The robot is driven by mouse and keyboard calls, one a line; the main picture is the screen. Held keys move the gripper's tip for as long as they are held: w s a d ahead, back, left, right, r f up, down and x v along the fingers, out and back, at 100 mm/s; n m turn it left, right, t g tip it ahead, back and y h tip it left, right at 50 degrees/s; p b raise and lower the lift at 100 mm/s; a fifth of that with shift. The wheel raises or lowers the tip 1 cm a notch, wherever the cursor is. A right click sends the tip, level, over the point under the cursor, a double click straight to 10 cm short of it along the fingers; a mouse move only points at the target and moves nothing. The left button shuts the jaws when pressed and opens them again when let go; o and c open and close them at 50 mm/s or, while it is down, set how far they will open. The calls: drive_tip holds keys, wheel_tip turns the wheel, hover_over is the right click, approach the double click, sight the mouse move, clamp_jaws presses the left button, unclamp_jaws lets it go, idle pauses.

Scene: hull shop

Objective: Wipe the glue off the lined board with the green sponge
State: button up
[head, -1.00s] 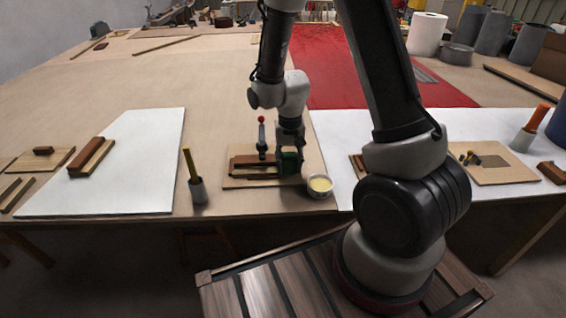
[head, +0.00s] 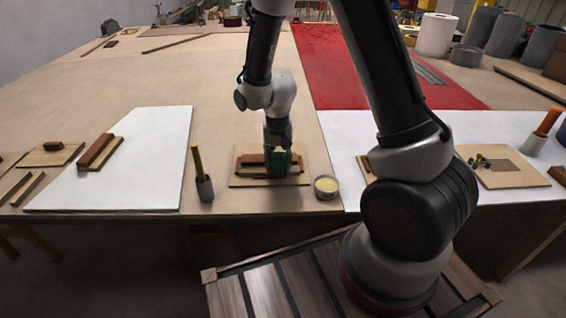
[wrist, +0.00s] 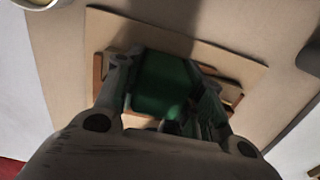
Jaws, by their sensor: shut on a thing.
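My gripper (head: 278,146) is shut on the green sponge (head: 279,163) and points down over a light wooden board (head: 301,153) near the table's front edge. Brown strips lie across this board, to both sides of the sponge. In the wrist view the green sponge (wrist: 163,85) sits between my fingers, low over the board (wrist: 238,66). I cannot tell whether the sponge touches the surface. I see no glue; the board's middle is hidden by the sponge and gripper.
A small pot with pale yellow contents (head: 326,187) stands right of the board. A grey cup with a yellow stick (head: 204,186) stands to its left. White sheets (head: 150,165) lie on both sides, the left one bearing a brown block (head: 97,150). The table behind is mostly clear.

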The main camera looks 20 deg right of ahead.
drive_tip(key=shift+w+a, duration=0.3)
drive_tip(key=shift+a, duration=0.55)
drive_tip(key=shift+r, duration=3.5)
